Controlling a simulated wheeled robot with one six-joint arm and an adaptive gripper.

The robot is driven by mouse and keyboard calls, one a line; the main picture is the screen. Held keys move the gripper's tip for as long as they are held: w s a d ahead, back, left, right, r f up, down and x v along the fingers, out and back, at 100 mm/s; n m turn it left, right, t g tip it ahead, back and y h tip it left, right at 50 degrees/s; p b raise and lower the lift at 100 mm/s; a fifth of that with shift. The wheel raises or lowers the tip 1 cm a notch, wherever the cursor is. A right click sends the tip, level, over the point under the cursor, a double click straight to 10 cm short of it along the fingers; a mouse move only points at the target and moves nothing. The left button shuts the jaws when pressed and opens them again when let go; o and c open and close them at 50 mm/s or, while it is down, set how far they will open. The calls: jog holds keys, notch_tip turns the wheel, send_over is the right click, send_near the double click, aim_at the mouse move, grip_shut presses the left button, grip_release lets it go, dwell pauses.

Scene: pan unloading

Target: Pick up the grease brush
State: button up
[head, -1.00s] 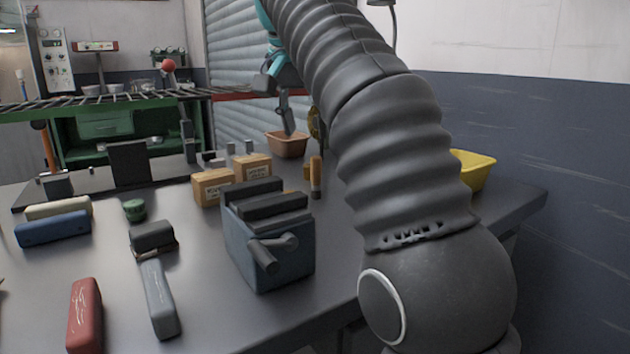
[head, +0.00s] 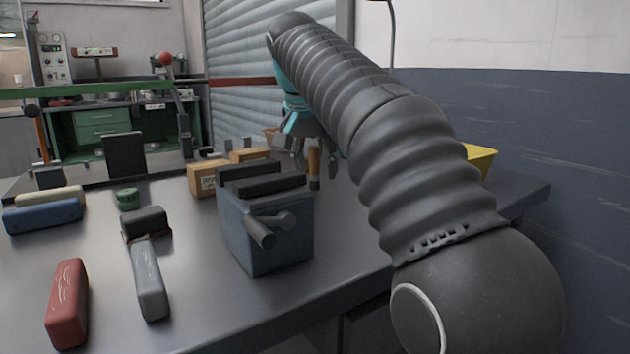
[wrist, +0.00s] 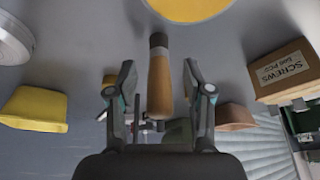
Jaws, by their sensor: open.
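The grease brush, by its look the piece with the tan wooden handle (head: 314,170), stands roughly upright behind the vise near the back of the bench. My gripper (head: 316,162) is at the handle, partly hidden by my arm. In the wrist view my gripper (wrist: 158,78) is open, with a finger on each side of the handle and visible gaps.
The blue-grey vise (head: 265,228) stands in front of the brush. Cardboard boxes (head: 206,180) are to its left; one labelled screws (wrist: 286,72) shows in the wrist view. A yellow bin (head: 481,158) stands at right. A brown bin (wrist: 236,117) is near the gripper.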

jog(key=shift+x, duration=0.75)
grip_shut()
jog(key=shift+r, duration=0.1)
